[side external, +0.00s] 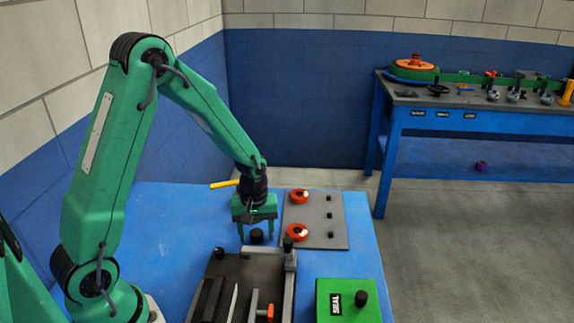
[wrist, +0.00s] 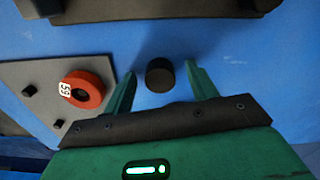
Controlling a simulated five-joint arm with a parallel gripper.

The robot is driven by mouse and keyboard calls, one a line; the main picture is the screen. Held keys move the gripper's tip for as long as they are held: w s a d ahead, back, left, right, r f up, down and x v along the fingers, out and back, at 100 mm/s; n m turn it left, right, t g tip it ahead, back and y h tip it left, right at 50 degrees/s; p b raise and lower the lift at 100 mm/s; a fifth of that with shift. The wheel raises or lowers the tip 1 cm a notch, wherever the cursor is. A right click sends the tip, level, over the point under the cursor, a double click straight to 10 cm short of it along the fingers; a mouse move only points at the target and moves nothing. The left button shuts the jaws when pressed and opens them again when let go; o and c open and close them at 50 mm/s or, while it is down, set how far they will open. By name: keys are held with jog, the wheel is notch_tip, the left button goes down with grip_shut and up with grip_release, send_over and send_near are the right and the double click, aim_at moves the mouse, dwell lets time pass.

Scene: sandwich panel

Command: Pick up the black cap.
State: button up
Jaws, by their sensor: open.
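The black cap (side external: 256,237) is a short dark cylinder on the blue table. In the wrist view the cap (wrist: 160,76) shows between my two green fingertips, with a gap on each side. My gripper (side external: 256,229) points down over the cap and is open. In the wrist view my gripper (wrist: 160,70) has nothing held between its fingers. Whether the fingertips reach down to the table beside the cap is hard to tell.
A grey plate (side external: 318,215) with orange-red rings (side external: 298,232) and small black pegs lies right of my gripper. A dark fixture (side external: 222,270) stands in front, and a green SEAL box (side external: 335,290) with a black knob is front right. The left of the blue table (side external: 160,235) is clear.

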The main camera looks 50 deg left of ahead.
aim_at(257, 232)
jog(key=shift+c, duration=0.2)
jog(key=c, duration=1)
jog(key=shift+r, duration=0.1)
jog(key=shift+c, duration=0.2)
notch_tip(257, 232, up, 10)
dwell(0.6)
jog(key=w+a+r, duration=0.1)
jog(key=a, duration=0.2)
jog(key=w+a+r, duration=0.1)
jog(key=w+a, duration=0.1)
jog(key=a, duration=0.1)
jog(key=w+a+r, duration=0.2)
jog(key=a, duration=0.1)
jog(key=shift+a, duration=0.1)
